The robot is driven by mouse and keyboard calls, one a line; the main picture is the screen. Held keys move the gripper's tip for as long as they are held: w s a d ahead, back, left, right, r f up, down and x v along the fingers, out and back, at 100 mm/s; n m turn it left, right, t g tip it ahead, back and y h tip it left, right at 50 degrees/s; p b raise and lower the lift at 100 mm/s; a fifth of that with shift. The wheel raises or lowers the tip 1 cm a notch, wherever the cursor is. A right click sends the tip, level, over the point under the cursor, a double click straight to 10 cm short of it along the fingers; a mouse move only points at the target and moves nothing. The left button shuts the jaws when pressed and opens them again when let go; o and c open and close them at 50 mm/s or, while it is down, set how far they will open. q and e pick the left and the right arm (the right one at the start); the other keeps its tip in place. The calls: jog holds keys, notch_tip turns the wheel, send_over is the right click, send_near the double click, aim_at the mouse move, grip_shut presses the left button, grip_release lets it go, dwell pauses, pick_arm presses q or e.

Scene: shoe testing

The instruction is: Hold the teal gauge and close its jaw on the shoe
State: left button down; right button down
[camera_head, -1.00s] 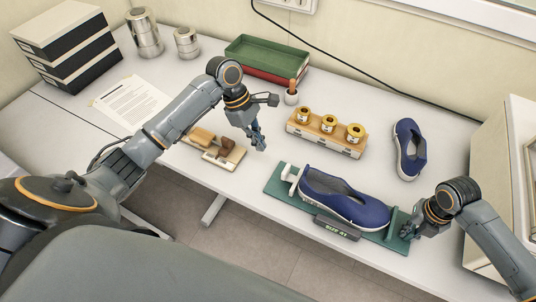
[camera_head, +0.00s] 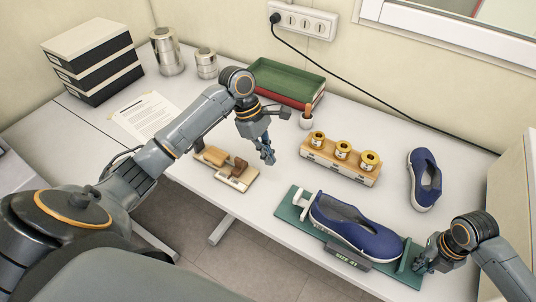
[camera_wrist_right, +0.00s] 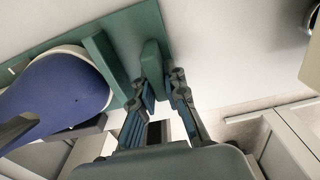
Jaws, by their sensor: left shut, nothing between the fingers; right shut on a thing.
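The teal gauge (camera_head: 292,212) lies flat at the table's front edge, with a dark plate reading "SIZE 41" (camera_head: 348,256) on its front side. The blue shoe (camera_head: 375,240) rests on it, white sole down. A white block (camera_head: 301,203) stands at the gauge's left end, close to the shoe. A teal upright (camera_wrist_right: 108,66) stands close to the shoe's other end; whether they touch I cannot tell. My right gripper (camera_head: 420,263) is shut on a teal block (camera_wrist_right: 152,58) at the gauge's right end. My left gripper (camera_head: 269,156) is shut and empty above the table, left of the gauge.
A second blue shoe (camera_head: 424,180) lies at the right. A wooden block with gold-coloured pots (camera_head: 340,172) stands behind the gauge. Wooden pieces on a board (camera_head: 226,167) lie below my left arm. Green and red trays (camera_head: 287,80), tins and boxes stand at the back.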

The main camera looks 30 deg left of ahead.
dwell(0.4)
jog(key=c, duration=1.3)
grip_release()
jog(key=shift+r, duration=0.1)
